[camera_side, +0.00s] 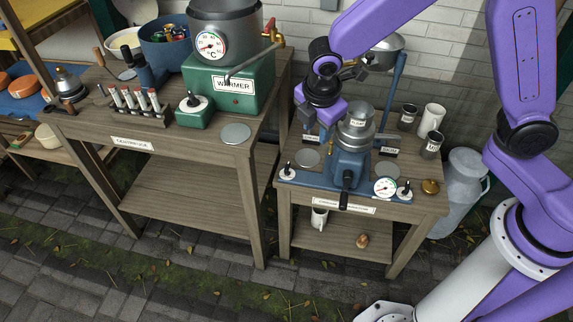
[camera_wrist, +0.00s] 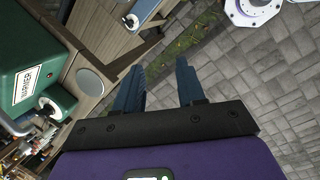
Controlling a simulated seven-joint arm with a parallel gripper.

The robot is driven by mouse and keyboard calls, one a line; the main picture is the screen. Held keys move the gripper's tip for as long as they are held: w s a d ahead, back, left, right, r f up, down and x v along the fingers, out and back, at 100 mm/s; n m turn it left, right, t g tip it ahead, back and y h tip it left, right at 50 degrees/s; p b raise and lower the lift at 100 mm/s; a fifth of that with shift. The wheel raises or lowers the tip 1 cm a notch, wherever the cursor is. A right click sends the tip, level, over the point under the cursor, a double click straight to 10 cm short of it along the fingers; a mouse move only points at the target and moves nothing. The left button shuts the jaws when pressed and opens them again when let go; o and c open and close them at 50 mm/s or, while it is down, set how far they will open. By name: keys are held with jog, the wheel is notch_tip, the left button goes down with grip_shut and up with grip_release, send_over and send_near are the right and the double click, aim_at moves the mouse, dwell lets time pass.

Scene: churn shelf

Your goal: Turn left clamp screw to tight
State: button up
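A blue separator (camera_side: 346,165) with a metal top stands on the right-hand bench. At the left end of its blue base is a small knob (camera_side: 287,172) with a white disc and dark handle, which looks like the left clamp screw. A similar knob (camera_side: 404,191) is at the right end. A white disc on a blue part, likely the left screw (camera_wrist: 132,22), shows at the top of the wrist view. My gripper (camera_side: 316,132) is above the back left of this bench, behind the left knob and apart from it. In the wrist view its blue fingers (camera_wrist: 158,70) are apart, with nothing between them.
The left bench carries a green warmer (camera_side: 228,88) with a pot and a rack of red-tipped tubes (camera_side: 133,104). A round dial (camera_side: 385,187) sits beside the right knob. Dark cups (camera_side: 407,117) stand at the back right. The bench front is open.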

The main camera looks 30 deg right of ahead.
jog(key=w+a+f+n, duration=0.2)
jog(key=w+f+n, duration=0.1)
jog(key=w+f, duration=0.35)
jog(key=n+h, duration=0.2)
jog(key=n, duration=0.2)
send_near(287, 167)
jog(key=shift+t+y, duration=0.3)
jog(key=x, duration=0.8)
jog(key=shift+s+d, duration=0.2)
jog(key=shift+d, duration=0.2)
jog(key=shift+m, duration=0.3)
grip_shut()
